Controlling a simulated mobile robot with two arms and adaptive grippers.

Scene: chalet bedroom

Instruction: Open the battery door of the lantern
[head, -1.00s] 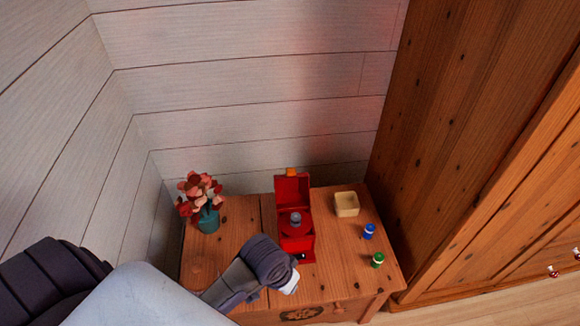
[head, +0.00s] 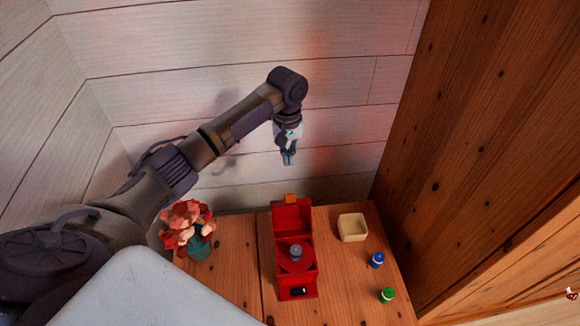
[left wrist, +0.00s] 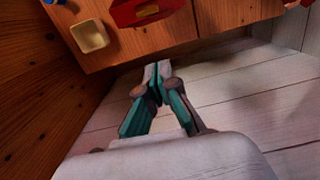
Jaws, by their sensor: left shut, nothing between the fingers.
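The red lantern (head: 307,255) stands on the wooden dresser, with a grey knob-like part in its middle. A red panel (head: 292,218) with an orange tab (head: 291,198) stands up at its back. A small dark recess with a pale bit shows low on its front; I cannot tell whether that is the battery door. My left gripper (head: 289,161) is shut and empty, above and behind the lantern near the wall, clear of it. In the left wrist view, the shut fingertips (left wrist: 157,66) point toward the dresser edge, and part of the lantern (left wrist: 125,13) shows beyond. My right gripper is out of view.
On the dresser (head: 345,285) are a cream square bowl (head: 353,227), a blue-and-white item (head: 377,260), a green-and-white item (head: 387,295) and a potted flower (head: 199,249). A plank wall (head: 240,80) rises behind, and a wooden cabinet (head: 480,150) stands at the right.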

